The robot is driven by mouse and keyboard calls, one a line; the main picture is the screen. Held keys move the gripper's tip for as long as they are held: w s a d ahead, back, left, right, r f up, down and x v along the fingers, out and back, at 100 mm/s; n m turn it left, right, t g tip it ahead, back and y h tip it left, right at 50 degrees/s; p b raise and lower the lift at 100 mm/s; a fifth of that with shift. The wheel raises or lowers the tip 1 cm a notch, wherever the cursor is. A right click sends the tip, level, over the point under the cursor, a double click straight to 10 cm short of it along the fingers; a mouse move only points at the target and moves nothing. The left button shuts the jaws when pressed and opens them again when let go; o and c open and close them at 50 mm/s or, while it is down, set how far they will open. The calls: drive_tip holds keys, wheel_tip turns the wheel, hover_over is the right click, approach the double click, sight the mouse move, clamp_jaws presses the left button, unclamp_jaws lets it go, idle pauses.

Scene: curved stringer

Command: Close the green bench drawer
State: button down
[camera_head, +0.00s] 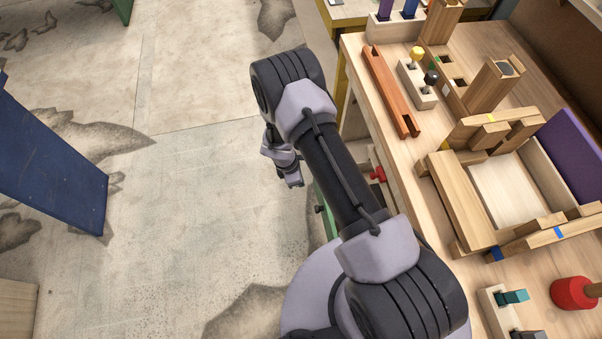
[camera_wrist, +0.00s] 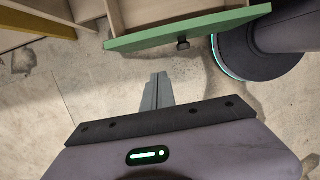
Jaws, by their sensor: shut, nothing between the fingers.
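The green bench drawer (camera_wrist: 205,27) shows at the top of the wrist view, with a dark knob (camera_wrist: 183,43) on its front. Its pale inside shows behind the front, so it stands open. In the head view only a sliver of the green drawer (camera_head: 326,209) shows beside my arm, which hides the rest. My gripper (camera_wrist: 159,78) is shut and empty, with its fingertips over the floor, apart from the drawer front and a little left of the knob. In the head view my gripper (camera_head: 295,183) hangs off the bench's left side.
The wooden bench (camera_head: 358,70) holds a wooden tray frame (camera_head: 455,205), a reddish wooden channel (camera_head: 388,90) and a red mallet head (camera_head: 573,293). A red part (camera_head: 378,174) sits at the bench edge near my arm. A blue panel (camera_head: 50,155) stands at left. The floor between is clear.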

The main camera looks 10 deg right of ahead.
drive_tip(key=d+f+b, duration=0.3)
drive_tip(key=d+f, duration=0.2)
drive_tip(key=shift+w+d+f, duration=0.15)
drive_tip(key=shift+d+f, duration=0.1)
drive_tip(key=shift+f, duration=0.15)
drive_tip(key=d+b, duration=0.1)
drive_tip(key=d, duration=1.2)
drive_tip(key=shift+d, duration=0.15)
